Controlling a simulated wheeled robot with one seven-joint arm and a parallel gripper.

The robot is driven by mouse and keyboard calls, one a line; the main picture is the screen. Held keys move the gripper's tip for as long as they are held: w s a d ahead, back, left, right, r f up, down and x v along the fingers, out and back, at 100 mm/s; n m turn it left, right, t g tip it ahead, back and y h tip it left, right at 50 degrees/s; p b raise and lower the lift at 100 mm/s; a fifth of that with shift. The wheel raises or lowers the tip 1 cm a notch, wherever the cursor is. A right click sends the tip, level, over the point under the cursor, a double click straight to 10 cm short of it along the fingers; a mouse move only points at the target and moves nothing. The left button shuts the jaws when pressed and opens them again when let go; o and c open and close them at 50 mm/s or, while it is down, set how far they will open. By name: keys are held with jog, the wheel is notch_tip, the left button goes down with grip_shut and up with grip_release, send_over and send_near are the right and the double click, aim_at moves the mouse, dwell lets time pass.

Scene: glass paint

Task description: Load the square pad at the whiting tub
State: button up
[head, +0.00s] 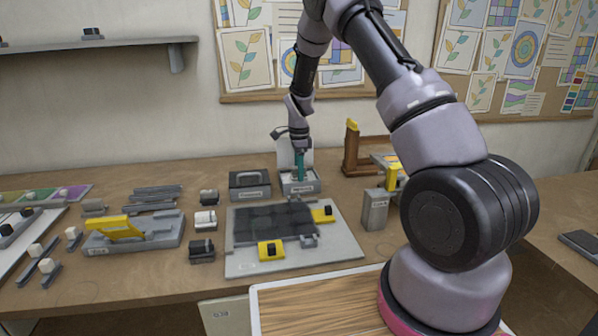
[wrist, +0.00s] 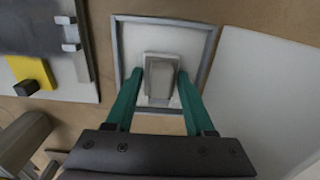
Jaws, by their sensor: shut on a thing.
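My gripper (wrist: 161,88) has two teal fingers closed on the sides of a pale grey block, which I take to be the square pad (wrist: 158,75). The tub (wrist: 212,45), square with a grey rim and whitish inside, lies beneath the pad in the wrist view. In the head view my gripper (head: 299,166) points down over the tub (head: 300,187) at the back of the table. The pad is hidden there. I cannot tell whether the pad touches the white contents.
A pale panel (wrist: 258,85) is beside the tub in the wrist view. A dark lidded box (head: 249,185) stands left of the tub. A board with a dark glass sheet (head: 270,224) and yellow blocks lies in front. A grey box (head: 375,209) and wooden stand (head: 352,155) are to the right.

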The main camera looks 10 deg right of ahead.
jog(key=shift+r, duration=3.5)
